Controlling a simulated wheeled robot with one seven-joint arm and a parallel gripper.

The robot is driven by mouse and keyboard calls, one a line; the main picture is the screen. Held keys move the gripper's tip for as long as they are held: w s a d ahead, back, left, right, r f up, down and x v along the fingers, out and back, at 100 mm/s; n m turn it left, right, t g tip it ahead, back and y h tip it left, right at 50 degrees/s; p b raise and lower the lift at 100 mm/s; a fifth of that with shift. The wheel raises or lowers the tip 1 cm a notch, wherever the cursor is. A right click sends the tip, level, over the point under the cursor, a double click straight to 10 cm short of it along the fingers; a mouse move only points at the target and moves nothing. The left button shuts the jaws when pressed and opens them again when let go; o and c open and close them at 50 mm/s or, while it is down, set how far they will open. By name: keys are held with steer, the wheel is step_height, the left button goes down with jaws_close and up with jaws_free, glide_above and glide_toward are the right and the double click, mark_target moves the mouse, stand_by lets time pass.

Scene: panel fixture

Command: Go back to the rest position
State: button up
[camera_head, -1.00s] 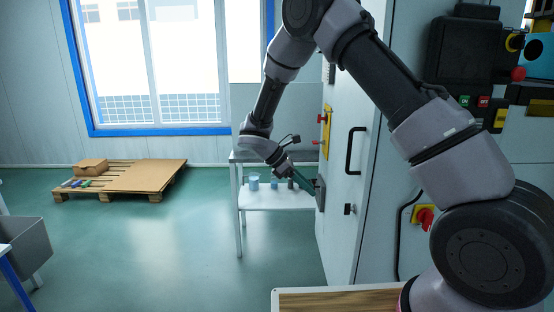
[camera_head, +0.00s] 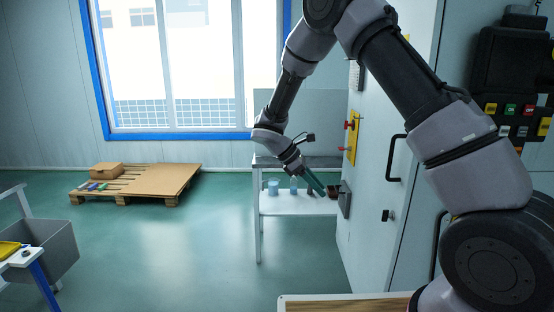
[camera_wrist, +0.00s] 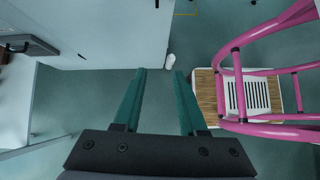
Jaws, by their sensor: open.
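My gripper (camera_head: 318,186) is at the end of my raised, bent arm, in front of the grey panel cabinet (camera_head: 372,225) in the head view. In the wrist view its two green fingers (camera_wrist: 158,95) are apart with nothing between them, above the green floor. The fingertips are apart from the cabinet, which fills the upper left of the wrist view. In the head view the gripper overlaps the white side table (camera_head: 300,206); whether it touches anything there is hard to tell.
A black door handle (camera_head: 392,158) and a yellow plate with red knobs (camera_head: 352,138) stick out from the cabinet. A wooden pallet (camera_head: 150,180) with a box lies at the left. A grey bin (camera_head: 48,250) stands at lower left. The floor between is clear.

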steer(key=s+d+r+m+t+y, duration=0.1)
steer(key=s+d+r+m+y, duration=0.3)
steer(key=r, duration=0.4)
steer(key=s+d+r+m+t+y, duration=0.1)
steer(key=s+d+r+m+y, duration=0.15)
steer(key=s+r+m, duration=0.4)
steer(key=s+d+r+m+t+y, duration=0.1)
steer(key=s+d+r+m+y, duration=0.2)
steer(key=r, duration=0.6)
steer(key=s+d+r+m+t, duration=0.3)
steer(key=s+r+m+t, duration=0.1)
steer(key=s+m, duration=0.3)
steer(key=shift+s+r+t+y, duration=0.3)
steer(key=shift+s+r+y, duration=0.2)
steer(key=shift+s, duration=0.3)
steer(key=shift+m, duration=0.25)
